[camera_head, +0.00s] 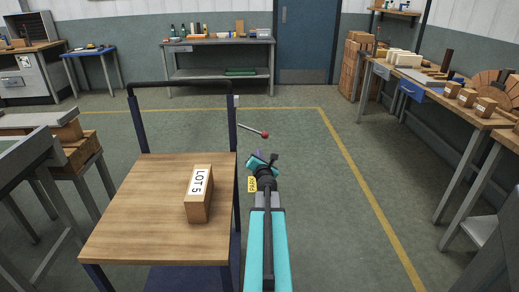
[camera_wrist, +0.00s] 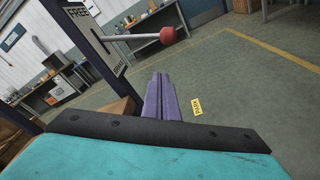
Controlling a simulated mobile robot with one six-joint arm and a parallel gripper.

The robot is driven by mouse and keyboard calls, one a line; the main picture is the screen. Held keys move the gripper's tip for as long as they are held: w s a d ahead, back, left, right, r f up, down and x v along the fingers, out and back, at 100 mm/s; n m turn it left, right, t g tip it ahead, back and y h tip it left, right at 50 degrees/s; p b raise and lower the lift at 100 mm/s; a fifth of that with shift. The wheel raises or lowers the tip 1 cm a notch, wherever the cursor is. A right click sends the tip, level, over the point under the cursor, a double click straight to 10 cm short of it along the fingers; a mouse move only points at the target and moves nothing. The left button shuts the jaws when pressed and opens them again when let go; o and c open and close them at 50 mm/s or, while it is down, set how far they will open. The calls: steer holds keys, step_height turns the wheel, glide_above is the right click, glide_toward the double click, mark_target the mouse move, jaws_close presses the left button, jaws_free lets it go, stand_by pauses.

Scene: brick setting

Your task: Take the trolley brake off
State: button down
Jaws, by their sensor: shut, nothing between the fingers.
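The trolley (camera_head: 135,215) has a wooden top and a dark blue frame with an upright handle. Its brake lever (camera_head: 250,130) sticks out to the right from the right post and ends in a red knob (camera_head: 265,134). In the wrist view the knob (camera_wrist: 168,36) is beyond and above my fingertips.
A brick box marked LOT 5 (camera_head: 199,194) stands on the trolley top. A workbench (camera_head: 460,112) with bricks runs along the right, and another bench (camera_head: 218,41) stands at the back. The floor (camera_head: 330,200) right of the trolley is clear, with a yellow line.

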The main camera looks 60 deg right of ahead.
steer(key=shift+f, duration=0.4)
steer(key=shift+w+d, duration=0.1)
steer(key=shift+d, duration=0.05)
steer(key=shift+x, duration=4.85)
steer(key=s+r+p, duration=0.2)
steer(key=r, duration=0.1)
steer(key=shift+s+d+r+p, duration=0.15)
steer(key=shift+d+p, duration=0.15)
steer(key=shift+d, duration=0.05)
